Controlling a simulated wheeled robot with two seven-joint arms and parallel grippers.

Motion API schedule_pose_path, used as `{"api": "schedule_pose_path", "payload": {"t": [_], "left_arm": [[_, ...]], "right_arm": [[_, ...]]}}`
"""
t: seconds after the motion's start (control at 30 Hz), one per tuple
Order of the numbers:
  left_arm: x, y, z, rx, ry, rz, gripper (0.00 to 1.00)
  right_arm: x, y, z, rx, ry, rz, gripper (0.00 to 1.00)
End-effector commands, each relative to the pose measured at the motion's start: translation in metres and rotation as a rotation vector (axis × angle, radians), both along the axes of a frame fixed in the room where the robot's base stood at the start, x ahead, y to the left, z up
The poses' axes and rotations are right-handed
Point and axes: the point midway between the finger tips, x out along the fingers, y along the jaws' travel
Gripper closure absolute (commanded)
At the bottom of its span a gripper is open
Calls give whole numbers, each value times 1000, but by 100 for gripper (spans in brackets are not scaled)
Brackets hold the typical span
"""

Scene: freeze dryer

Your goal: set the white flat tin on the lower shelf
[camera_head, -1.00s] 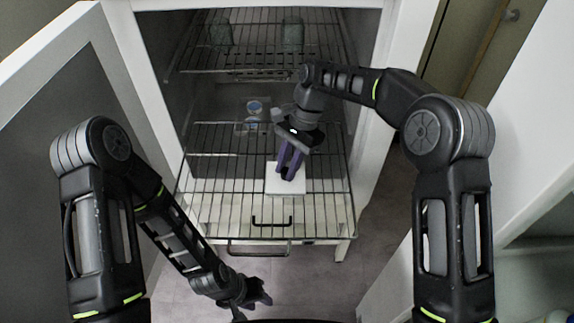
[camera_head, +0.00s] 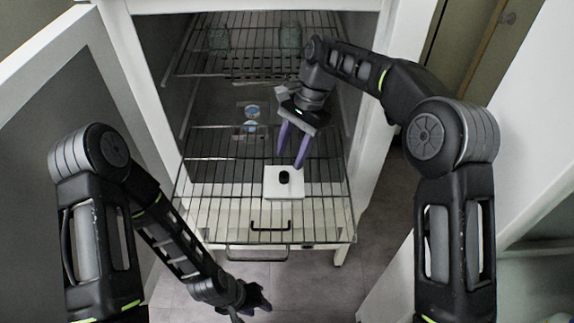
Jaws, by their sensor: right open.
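The white flat tin (camera_head: 273,189), with a black knob (camera_head: 284,177) on top, lies flat on the lower wire shelf (camera_head: 225,205), which is pulled out of the freeze dryer. My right gripper (camera_head: 290,160) is open and empty. Its two purple fingers point down just behind and above the tin, apart from the knob. My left gripper (camera_head: 257,298) is low at the front, below the shelf and away from the tin. I cannot make out whether its fingers are open or shut.
An upper wire shelf (camera_head: 250,70) holds two greenish glass-like containers (camera_head: 290,37). Round blue-topped items (camera_head: 252,118) show further down inside the chamber. The open door (camera_head: 40,120) stands at the left. The lower shelf is bare on both sides of the tin.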

Motion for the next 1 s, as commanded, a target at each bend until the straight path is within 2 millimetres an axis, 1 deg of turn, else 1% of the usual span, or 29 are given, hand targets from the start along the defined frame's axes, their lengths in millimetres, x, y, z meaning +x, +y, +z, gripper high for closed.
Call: {"api": "schedule_pose_path", "payload": {"t": [0.03, 0.2, 1.0], "left_arm": [[0, 1, 18, 2, 3, 0, 64], [-1, 3, 29, 7, 9, 1, 64], [-1, 3, 29, 7, 11, 1, 64]], "right_arm": [[0, -1, 13, -2, 5, 0, 56], [4, -5, 20, -2, 5, 2, 56], [4, -6, 19, -2, 5, 2, 56]]}}
